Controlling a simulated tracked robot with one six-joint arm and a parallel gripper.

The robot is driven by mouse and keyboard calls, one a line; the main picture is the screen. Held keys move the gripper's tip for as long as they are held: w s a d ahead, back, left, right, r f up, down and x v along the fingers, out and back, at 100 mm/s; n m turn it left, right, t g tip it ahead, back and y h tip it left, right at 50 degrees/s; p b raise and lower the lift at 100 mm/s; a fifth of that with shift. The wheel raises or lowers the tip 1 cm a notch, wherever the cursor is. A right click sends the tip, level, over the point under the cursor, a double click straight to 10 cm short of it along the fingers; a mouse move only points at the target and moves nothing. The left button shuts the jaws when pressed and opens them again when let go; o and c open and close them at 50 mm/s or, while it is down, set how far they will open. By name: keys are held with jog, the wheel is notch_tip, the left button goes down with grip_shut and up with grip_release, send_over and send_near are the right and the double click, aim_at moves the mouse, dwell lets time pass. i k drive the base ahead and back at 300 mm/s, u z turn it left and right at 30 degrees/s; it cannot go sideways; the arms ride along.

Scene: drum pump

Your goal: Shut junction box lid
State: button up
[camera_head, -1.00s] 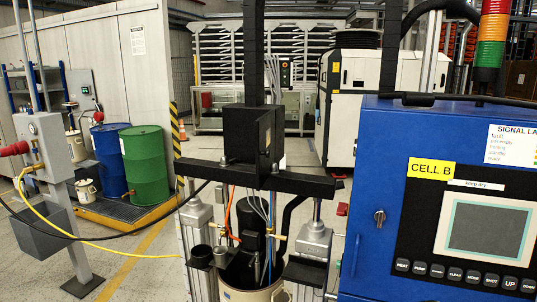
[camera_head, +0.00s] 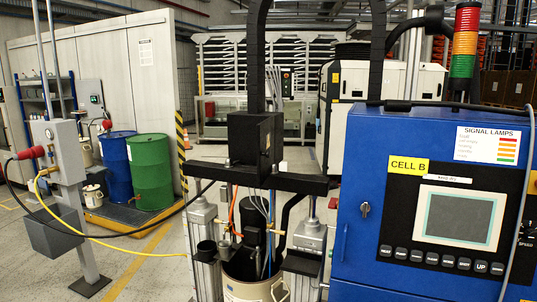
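No box in the camera_head view can be surely named as the junction box. A black box (camera_head: 245,139) sits on the dark crossbeam (camera_head: 293,183) of the drum pump at the centre; its right side shows as a flat upright panel, and I cannot tell whether this is an open lid. A grey box (camera_head: 56,146) with a red plug (camera_head: 33,153) is fixed to a post at the left; no open lid can be made out on it. My gripper is not in view.
A blue control cabinet (camera_head: 353,250) marked CELL B fills the right. A blue drum (camera_head: 117,172) and a green drum (camera_head: 150,170) stand at the left. Black and yellow cables (camera_head: 150,254) cross the left side. An open pail (camera_head: 249,290) stands below the crossbeam. Grey floor shows at the lower left.

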aim_at(265, 129)
jog(key=u, duration=0.2)
jog(key=i, duration=0.5)
jog(key=k, duration=1.3)
jog(key=i, duration=1.45)
jog(key=u, duration=0.55)
